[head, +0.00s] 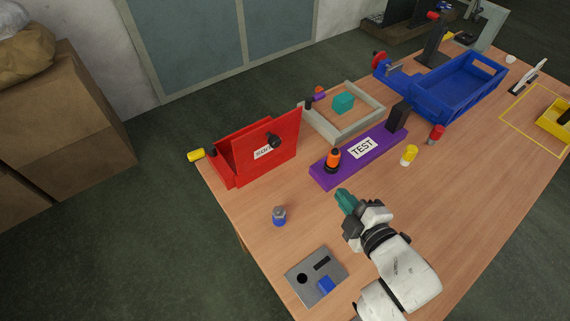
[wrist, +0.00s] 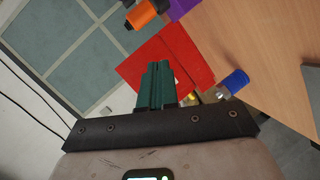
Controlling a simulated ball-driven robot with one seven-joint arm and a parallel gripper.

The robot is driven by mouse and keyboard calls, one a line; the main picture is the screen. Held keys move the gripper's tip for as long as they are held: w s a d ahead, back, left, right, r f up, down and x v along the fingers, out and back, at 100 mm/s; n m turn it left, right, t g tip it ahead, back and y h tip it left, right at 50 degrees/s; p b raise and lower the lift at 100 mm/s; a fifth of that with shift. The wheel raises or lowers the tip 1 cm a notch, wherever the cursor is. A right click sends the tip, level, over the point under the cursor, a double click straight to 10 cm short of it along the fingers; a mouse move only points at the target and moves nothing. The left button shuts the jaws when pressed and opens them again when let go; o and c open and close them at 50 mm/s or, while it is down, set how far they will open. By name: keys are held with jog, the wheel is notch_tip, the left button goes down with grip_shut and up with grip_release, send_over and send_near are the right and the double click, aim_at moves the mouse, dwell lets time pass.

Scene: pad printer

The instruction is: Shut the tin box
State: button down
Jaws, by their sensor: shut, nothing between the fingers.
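The red tin box (head: 228,170) stands at the left end of the table. Its red lid (head: 285,138) is up and steeply tilted, with a black knob and a white label on the face toward me. The box also shows in the wrist view (wrist: 190,52), partly hidden behind my fingers. My gripper (head: 342,196) is shut and empty, its green fingers pressed together. It is above the table, to the right of the box and apart from it. The fingers also show in the wrist view (wrist: 155,85).
A purple TEST block (head: 330,175) with an orange-black knob stands right of the box. A small blue-capped cylinder (head: 279,216) and a grey plate (head: 303,284) are nearer me. A grey tray (head: 340,132) lies behind. Bare table lies between box and cylinder.

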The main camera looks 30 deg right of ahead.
jog(key=a+r+n+t+y+b, duration=0.35)
jog(key=a+n, duration=0.25)
jog(key=n, duration=0.2)
jog(key=p, duration=0.4)
send_near(277, 145)
jog(key=shift+t+y, duration=0.35)
jog(key=shift+t, duration=0.1)
jog(key=w, duration=0.5)
jog(key=shift+w+a+f, duration=0.2)
jog(key=shift+w+a, duration=0.15)
jog(key=shift+w, duration=0.55)
